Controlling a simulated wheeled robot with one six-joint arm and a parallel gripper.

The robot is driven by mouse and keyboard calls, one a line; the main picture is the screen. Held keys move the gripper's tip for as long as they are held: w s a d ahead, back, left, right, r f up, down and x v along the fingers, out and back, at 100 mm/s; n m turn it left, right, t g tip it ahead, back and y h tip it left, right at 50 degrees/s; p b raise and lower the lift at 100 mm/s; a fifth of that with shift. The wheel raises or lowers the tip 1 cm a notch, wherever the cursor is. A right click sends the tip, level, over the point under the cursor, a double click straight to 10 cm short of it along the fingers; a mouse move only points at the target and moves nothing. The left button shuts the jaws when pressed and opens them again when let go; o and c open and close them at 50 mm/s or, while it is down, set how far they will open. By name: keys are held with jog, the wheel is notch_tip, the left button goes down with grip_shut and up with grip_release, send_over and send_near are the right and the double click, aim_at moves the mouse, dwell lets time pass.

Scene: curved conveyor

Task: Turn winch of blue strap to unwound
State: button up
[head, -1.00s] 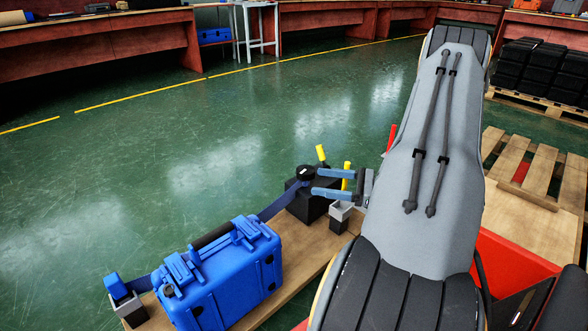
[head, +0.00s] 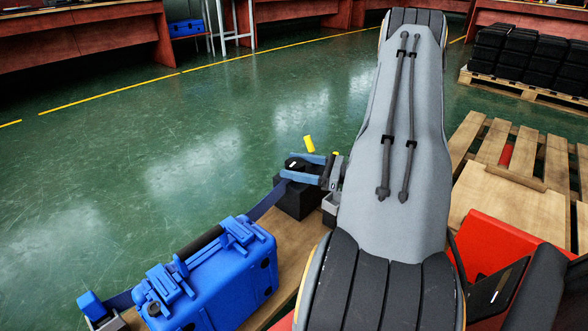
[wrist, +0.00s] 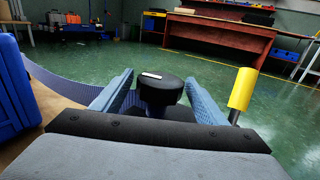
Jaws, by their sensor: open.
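The blue strap (head: 266,203) runs from the blue case (head: 222,275) to a black winch (head: 296,163) on a dark block (head: 296,201). The winch has a round black top with a white mark, clear in the wrist view (wrist: 160,90). My gripper (head: 302,170) is open, with its two blue fingers at the winch top. In the wrist view the fingers (wrist: 160,92) stand on either side of the round top, with small gaps visible. The strap also shows left of the fingers in the wrist view (wrist: 65,90).
A yellow handle (head: 309,144) rises just behind the winch; a yellow handle is on the right in the wrist view (wrist: 242,90). A wooden board (head: 288,246) carries the case. Wooden pallets (head: 520,160) stand at right. The green floor (head: 150,130) is clear.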

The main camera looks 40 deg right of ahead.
jog(key=shift+w+a, duration=0.1)
jog(key=c, duration=1.1)
jog(key=shift+o, duration=0.2)
jog(key=shift+n+y, duration=0.3)
jog(key=shift+y, duration=0.1)
jog(key=shift+n+g+y+p, duration=0.7)
jog(key=shift+n+g+y, duration=0.4)
jog(key=shift+g+y, duration=0.25)
jog(key=shift+n+g+y, duration=1.25)
jog(key=shift+n+g, duration=0.15)
jog(key=shift+g, duration=0.65)
